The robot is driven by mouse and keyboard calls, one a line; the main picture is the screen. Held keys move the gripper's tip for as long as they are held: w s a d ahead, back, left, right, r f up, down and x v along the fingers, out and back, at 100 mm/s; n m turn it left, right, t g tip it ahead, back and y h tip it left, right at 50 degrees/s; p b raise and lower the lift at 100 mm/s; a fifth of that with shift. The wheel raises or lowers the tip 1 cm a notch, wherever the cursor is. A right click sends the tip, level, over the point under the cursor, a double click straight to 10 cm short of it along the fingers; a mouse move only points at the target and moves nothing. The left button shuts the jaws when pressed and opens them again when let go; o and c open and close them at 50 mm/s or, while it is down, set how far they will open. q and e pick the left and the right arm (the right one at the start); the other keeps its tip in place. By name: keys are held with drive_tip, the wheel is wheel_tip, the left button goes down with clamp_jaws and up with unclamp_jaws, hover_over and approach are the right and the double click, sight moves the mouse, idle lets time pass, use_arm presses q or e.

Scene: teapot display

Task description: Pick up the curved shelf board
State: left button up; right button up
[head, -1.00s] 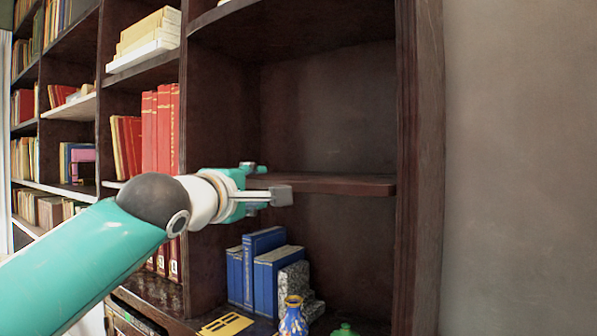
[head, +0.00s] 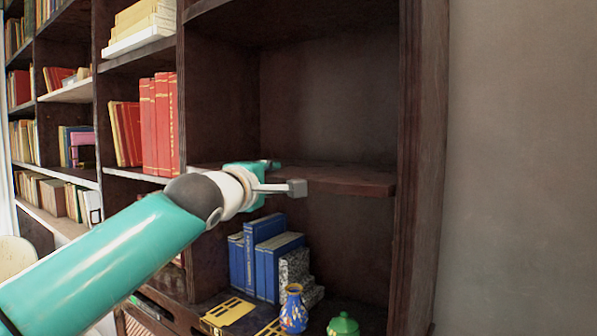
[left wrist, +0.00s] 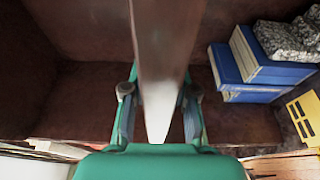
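The curved shelf board (head: 350,181) is dark brown and lies level across the tall right-hand bay of the bookcase. My left gripper (head: 284,176) is at its front edge, with one finger showing above the board and the other in front of its edge. In the left wrist view the board (left wrist: 164,70) appears edge-on, running between the two fingers of my left gripper (left wrist: 158,112). The fingers are apart, with a narrow gap on either side of the board. The board's left part is partly hidden behind my gripper. My right gripper is not in view.
Below the board stand blue books (head: 262,255), a speckled grey block (head: 297,270), a blue patterned vase (head: 293,309) and a green lidded pot (head: 343,325). Yellow items (head: 229,311) lie at the front. The bay's right side post (head: 423,150) is close by.

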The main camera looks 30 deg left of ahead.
use_arm(q)
clamp_jaws()
drive_tip(key=shift+r, duration=0.15)
drive_tip(key=shift+r, duration=0.1)
